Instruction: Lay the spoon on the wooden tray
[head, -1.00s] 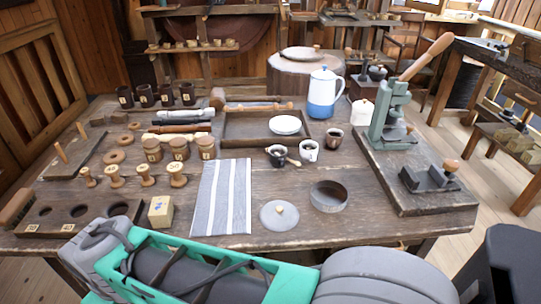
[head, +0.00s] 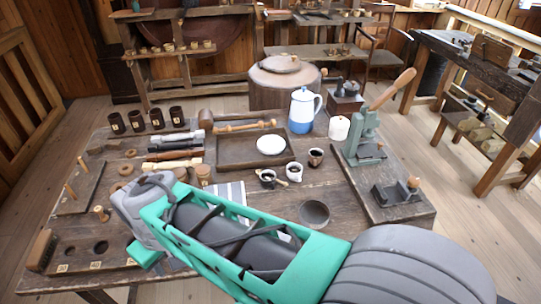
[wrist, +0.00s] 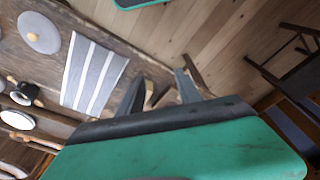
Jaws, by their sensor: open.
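The spoon (head: 282,183) shows as a small pale wooden piece beside a dark cup (head: 267,178) in the head view. It also shows in the wrist view (wrist: 12,79) at the left edge, by the cup. I cannot tell whether it touches the cup. The wooden tray (head: 233,151) is a dark, low-rimmed rectangle behind the cups, with a white dish inside on the right. My gripper (wrist: 160,82) is open in the wrist view, near the table edge beyond the striped cloth, well apart from the spoon. No object is clearly between its fingers.
A striped cloth (wrist: 91,75) lies flat near the spoon. A round lid (wrist: 40,32), a grey bowl (head: 314,213), a white cup (head: 294,172) and a blue-white pot (head: 302,110) stand around. A green press (head: 366,140) stands at the right. My arm covers the front of the table.

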